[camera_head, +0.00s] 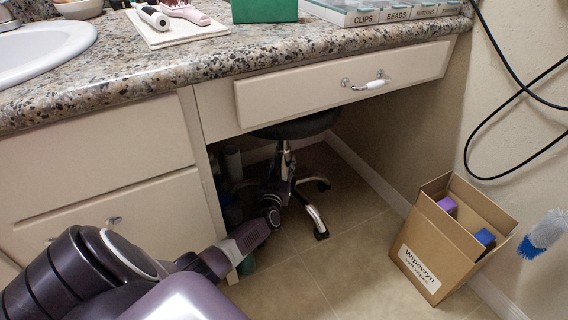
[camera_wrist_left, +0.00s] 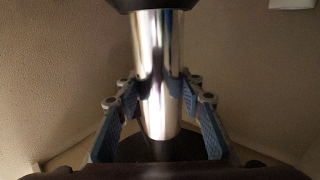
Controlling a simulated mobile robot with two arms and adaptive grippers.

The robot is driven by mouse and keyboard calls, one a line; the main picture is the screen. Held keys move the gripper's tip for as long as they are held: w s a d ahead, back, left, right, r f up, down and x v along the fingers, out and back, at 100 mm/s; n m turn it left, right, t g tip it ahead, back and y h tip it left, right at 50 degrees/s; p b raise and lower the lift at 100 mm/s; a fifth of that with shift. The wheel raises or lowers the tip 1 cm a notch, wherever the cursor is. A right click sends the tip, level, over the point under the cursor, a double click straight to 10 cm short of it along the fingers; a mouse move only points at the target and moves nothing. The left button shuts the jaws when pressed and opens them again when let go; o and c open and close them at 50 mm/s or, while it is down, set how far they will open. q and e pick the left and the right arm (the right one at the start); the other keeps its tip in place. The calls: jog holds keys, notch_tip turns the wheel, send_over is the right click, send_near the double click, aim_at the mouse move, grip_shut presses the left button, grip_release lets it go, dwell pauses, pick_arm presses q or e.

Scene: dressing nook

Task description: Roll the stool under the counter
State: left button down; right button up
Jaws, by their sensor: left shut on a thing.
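The stool has a dark round seat (camera_head: 298,126), a chrome column (camera_wrist_left: 157,50) and chrome legs with dark casters (camera_head: 316,214). It stands upright in the knee space under the counter (camera_head: 200,57), below the drawer (camera_head: 340,88). The drawer front hides part of the seat. My left gripper (camera_head: 286,172) reaches low into the space and is shut on the stool's column; in the left wrist view its fingers (camera_wrist_left: 158,90) sit on both sides of the column. My forearm hides part of the stool's base. My right gripper is not in view.
A cardboard box (camera_head: 430,245) with purple and blue items stands on the floor at the right by the wall. A cabinet (camera_head: 110,180) borders the space on the left, with bottles (camera_head: 232,160) inside. A blue brush (camera_head: 543,232) and black cable (camera_head: 500,170) are at the right.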

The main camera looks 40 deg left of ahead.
pick_arm(q)
jog(key=c, duration=1.3)
grip_release()
jog(key=shift+o, duration=0.2)
jog(key=shift+s+d+f, duration=0.1)
jog(key=shift+s+d, duration=0.2)
jog(key=shift+s, duration=0.1)
jog(key=v, duration=1.1)
jog(key=shift+a, duration=0.15)
